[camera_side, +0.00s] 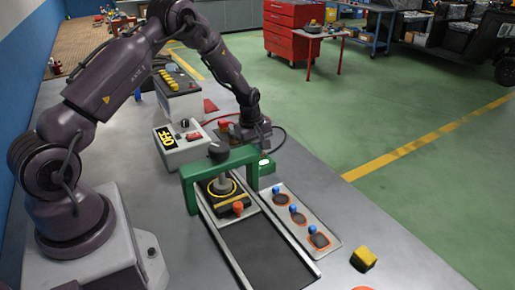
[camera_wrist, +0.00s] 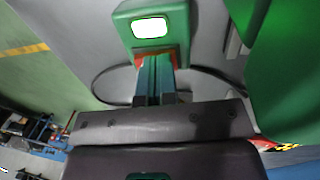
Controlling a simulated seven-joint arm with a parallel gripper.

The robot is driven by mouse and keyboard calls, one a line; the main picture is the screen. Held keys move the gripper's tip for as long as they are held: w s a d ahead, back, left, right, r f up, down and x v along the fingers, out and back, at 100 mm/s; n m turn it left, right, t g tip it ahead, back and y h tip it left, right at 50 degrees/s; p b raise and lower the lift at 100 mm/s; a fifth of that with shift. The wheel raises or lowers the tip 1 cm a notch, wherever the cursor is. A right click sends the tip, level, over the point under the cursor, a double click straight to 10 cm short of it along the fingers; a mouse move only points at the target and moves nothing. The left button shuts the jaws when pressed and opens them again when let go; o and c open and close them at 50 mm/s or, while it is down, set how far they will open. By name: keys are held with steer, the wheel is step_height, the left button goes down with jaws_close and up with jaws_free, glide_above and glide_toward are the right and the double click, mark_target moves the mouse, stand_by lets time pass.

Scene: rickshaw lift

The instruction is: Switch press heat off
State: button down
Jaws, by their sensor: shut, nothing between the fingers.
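A green box with a lit white panel (camera_wrist: 150,27) is at the top of the wrist view. In the side view the small green box with its lit panel (camera_side: 264,164) is attached to the right end of the green press frame (camera_side: 222,162). My gripper (camera_wrist: 155,62) is shut and empty, its fingertips close to an orange-red part at the lower edge of the box. The fingertips hide most of that part, and I cannot tell whether they touch it. In the side view my gripper (camera_side: 258,146) is just behind the green box.
A long tray (camera_side: 328,253) with several blue-knobbed pieces lies right of the press. A yellow block (camera_side: 364,258) sits at the front right. A dark cable (camera_wrist: 100,78) loops behind my fingers.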

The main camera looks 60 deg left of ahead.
steer(key=shift+r, duration=0.1)
step_height(320, 180, up, 14)
steer(key=s, duration=0.2)
stand_by(0.4)
steer(key=shift+w+a, duration=0.25)
steer(key=shift+w, duration=0.5)
steer(key=f, duration=0.4)
steer(key=w+f, duration=0.1)
steer(key=f, duration=0.7)
steer(key=shift+w+f, duration=0.3)
steer(key=shift+w, duration=0.05)
steer(key=shift+w+f, duration=0.15)
steer(key=shift+f, duration=0.55)
